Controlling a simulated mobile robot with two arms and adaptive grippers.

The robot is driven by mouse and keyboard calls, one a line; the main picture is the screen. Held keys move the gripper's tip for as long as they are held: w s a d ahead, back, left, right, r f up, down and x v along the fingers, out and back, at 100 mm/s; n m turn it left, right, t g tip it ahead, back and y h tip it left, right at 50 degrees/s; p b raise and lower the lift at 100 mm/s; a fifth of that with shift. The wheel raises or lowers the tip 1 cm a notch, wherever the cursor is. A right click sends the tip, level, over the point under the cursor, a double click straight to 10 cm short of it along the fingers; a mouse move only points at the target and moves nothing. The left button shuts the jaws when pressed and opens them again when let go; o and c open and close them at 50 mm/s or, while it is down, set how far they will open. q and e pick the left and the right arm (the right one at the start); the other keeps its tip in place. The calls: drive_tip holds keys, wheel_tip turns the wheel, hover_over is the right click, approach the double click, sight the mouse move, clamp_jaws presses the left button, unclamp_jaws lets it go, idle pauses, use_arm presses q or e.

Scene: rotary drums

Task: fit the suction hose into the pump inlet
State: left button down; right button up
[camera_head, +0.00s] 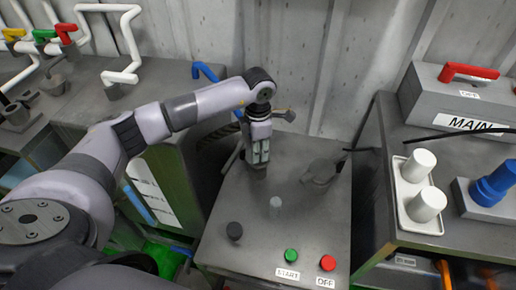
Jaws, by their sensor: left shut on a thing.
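My left gripper (259,158) points down over the back left of the grey console top (225,215). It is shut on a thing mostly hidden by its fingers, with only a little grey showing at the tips. I cannot tell for sure that this is the suction hose. A grey rod-like part (283,115) with a rounded end shows just right of the gripper. A grey round fitting (320,173) with a thin arm stands to the right, apart from the gripper. I cannot tell whether it is the pump inlet. My right gripper is not in view.
At right are white cylinders (426,204), a blue valve (492,185) and the MAIN box (440,98). A wall stands behind.

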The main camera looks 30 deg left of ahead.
use_arm(q)
drive_tip(key=shift+f+b, duration=1.2)
drive_tip(key=shift+f, duration=0.4)
drive_tip(key=c, duration=1.2)
unclamp_jaws()
wheel_tip(320, 180, up, 12)
drive_tip(key=shift+r, duration=0.1)
